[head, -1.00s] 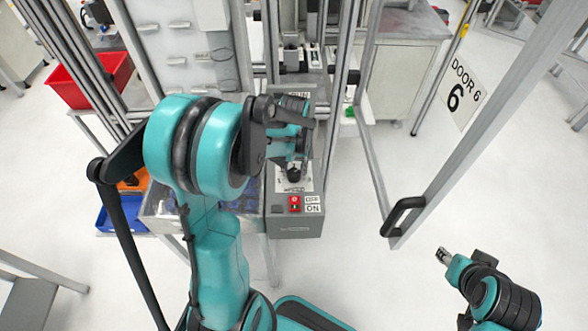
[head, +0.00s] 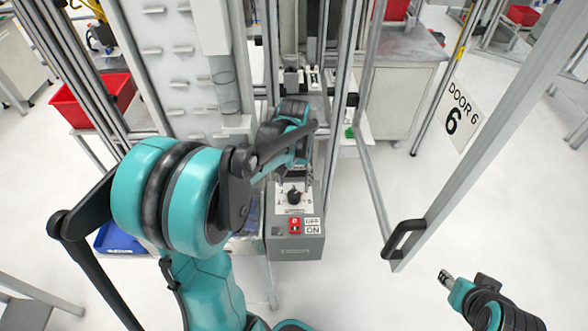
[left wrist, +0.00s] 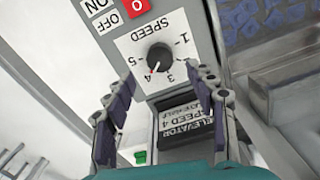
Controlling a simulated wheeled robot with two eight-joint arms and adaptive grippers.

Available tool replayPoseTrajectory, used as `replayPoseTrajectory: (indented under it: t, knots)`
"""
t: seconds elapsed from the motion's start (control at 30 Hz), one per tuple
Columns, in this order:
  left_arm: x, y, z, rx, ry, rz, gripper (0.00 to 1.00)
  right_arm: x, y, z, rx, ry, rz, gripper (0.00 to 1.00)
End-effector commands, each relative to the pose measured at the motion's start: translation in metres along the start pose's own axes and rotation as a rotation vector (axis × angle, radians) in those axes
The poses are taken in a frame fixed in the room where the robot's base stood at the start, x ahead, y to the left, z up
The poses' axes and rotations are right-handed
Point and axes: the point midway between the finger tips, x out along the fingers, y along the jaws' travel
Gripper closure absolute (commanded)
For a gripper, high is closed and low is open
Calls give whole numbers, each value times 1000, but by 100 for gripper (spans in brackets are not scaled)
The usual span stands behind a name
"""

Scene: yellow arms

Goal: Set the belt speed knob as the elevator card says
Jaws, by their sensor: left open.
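The black speed knob (left wrist: 160,57) sits on a white dial plate (left wrist: 138,43) marked SPEED, upside down in the left wrist view. The elevator card (left wrist: 186,122) reads SPEED 4, with a smaller line I cannot read. My left gripper (left wrist: 163,84) is open, its fingers apart on either side of the view, with the knob beyond them and nothing between them. In the head view the knob (head: 293,196) shows just below this gripper. My right gripper (head: 446,277) is at lower right, away from the panel; its opening is unclear.
The grey control box (head: 296,249) carries a red switch (head: 295,226) beside ON and OFF labels. A door frame with a black handle (head: 403,239) stands open at right. Aluminium posts flank the panel. Open floor lies between box and door.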

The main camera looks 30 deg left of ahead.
Motion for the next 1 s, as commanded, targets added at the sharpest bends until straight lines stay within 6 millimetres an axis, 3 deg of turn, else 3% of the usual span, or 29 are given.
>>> replayPoseTrajectory:
  t: [0.1,0.33,1.0]
  knots:
    - [-26,0,0,0,0,0,44,0,0,0,0,0,0,60]
    - [-57,0,0,0,0,0,44,0,0,0,0,0,0,60]
    - [-63,1,2,5,7,1,44,1,0,1,0,0,0,60]
